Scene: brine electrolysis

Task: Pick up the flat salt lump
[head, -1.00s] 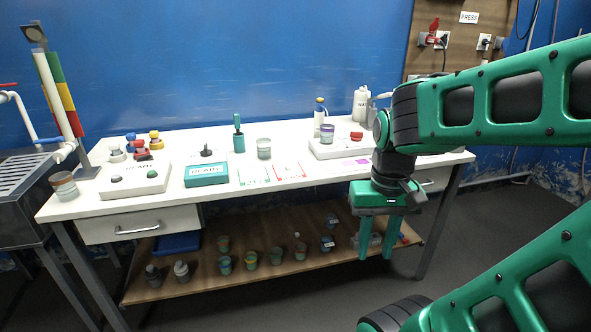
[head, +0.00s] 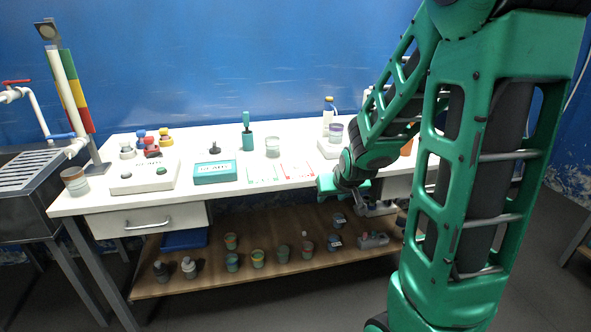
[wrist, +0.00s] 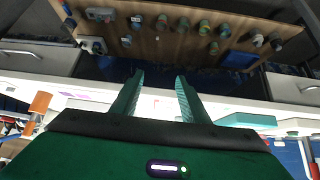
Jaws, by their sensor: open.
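I cannot make out the flat salt lump in either view; my arm hides the right part of the white table (head: 230,190). My gripper (wrist: 158,92) is open, with nothing between its two green fingers in the wrist view. In the head view my gripper (head: 328,186) is near the table's front edge, right of centre, partly hidden by its own wrist.
On the table stand a teal labelled box (head: 214,172), a glass jar (head: 272,147), a green-handled tool in a holder (head: 247,140) and a white tray (head: 143,177). Several small pots and bottles are on the wooden lower shelf (head: 205,275). A sink (head: 30,200) is at left.

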